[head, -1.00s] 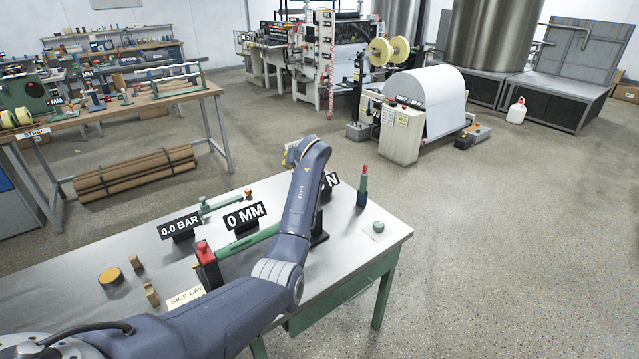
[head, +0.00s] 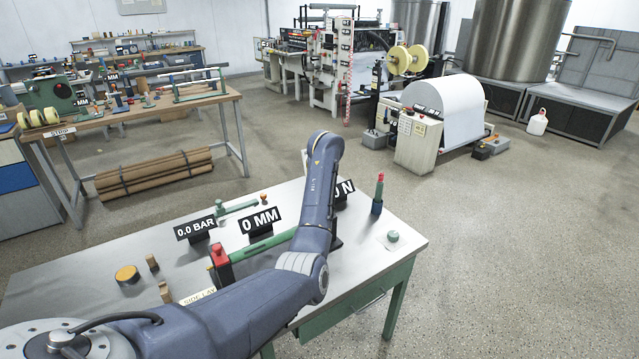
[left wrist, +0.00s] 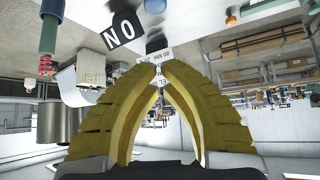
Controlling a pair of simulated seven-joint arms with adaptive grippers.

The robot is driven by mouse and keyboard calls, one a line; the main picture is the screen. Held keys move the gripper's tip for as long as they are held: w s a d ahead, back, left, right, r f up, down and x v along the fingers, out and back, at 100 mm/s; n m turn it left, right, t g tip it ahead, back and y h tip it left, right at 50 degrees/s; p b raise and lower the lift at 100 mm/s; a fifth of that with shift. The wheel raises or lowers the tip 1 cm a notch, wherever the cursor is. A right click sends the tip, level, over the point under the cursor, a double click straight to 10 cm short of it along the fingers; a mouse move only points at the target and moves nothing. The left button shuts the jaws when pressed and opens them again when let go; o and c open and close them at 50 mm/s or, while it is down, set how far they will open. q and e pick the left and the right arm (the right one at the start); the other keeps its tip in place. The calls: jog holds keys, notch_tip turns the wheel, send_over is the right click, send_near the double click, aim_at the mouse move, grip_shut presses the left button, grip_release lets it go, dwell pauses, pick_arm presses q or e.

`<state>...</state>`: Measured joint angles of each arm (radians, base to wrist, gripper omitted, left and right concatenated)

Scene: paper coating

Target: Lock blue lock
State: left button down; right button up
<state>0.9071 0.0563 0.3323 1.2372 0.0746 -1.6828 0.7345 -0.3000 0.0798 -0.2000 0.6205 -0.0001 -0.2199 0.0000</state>
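A slim upright post (head: 378,192) with a blue base, green middle and red top stands near the right back of the steel table (head: 90,270). It shows upside down in the left wrist view (left wrist: 48,35), left of my left gripper (left wrist: 159,72) and apart from it. Another blue piece shows at the top edge there (left wrist: 154,5). I cannot tell which blue part is the lock. My left gripper's yellow fingers converge with tips almost together, nothing visible between them. In the head view my left arm hides this gripper. My right gripper is not in view.
Signs reading 0.0 BAR (head: 195,228) and 0 MM (head: 260,220) stand on the table. A green bar with a red-topped block (head: 219,257) lies in front. A green knob (head: 393,237) sits at the right. Small round and wooden pieces lie left.

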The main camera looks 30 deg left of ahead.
pick_arm(q)
notch_tip(320, 180, down, 8)
jog(key=w+a, duration=0.1)
jog(key=w, duration=0.1)
jog(key=shift+a+r, duration=0.2)
jog(key=shift+a, duration=0.05)
dwell(1.0)
jog(key=shift+s, duration=0.1)
